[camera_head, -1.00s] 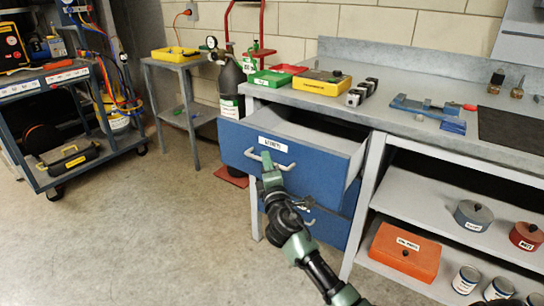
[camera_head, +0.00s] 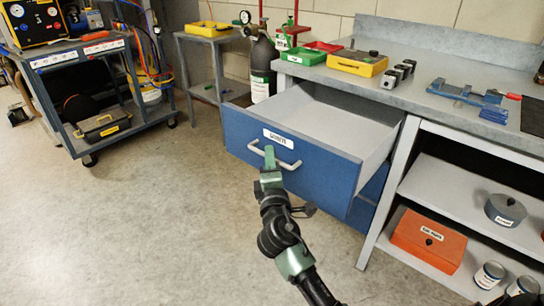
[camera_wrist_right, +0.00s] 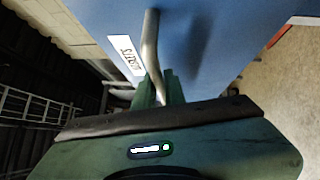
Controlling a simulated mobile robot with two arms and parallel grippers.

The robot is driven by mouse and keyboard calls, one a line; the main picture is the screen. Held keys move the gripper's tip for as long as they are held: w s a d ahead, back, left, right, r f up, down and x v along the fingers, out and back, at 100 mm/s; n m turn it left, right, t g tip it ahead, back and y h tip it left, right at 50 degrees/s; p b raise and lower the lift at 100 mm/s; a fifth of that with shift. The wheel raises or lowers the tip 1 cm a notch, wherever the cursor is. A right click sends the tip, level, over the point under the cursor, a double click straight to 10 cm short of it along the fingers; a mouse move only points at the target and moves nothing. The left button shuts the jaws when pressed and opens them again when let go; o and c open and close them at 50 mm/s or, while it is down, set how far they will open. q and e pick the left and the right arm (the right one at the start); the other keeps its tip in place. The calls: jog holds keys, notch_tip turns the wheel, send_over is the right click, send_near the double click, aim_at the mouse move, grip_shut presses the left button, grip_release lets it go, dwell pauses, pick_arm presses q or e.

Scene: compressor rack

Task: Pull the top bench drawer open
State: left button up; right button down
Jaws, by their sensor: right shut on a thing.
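The top bench drawer (camera_head: 310,170) has a blue front with a white label and a light grey inside. It stands pulled well out of the bench, and its inside looks empty. Its curved metal handle (camera_head: 288,164) runs along the front below the label. My right gripper (camera_head: 270,160) is shut on the handle near its middle. In the right wrist view the handle (camera_wrist_right: 150,45) passes between the green fingers (camera_wrist_right: 158,92), with the blue drawer front behind. My left gripper is not in view.
A lower blue drawer (camera_head: 366,208) sits partly hidden under the open one. Bench shelves at right hold an orange box (camera_head: 428,240) and cans. A tool cart (camera_head: 90,100) and a small side table (camera_head: 205,90) stand at left. The floor in front is clear.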

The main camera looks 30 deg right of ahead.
jog(key=c, duration=1.5)
grip_release()
jog(key=v, duration=0.7)
jog(key=shift+s, duration=0.4)
jog(key=shift+a+f, duration=0.1)
jog(key=shift+f, duration=0.05)
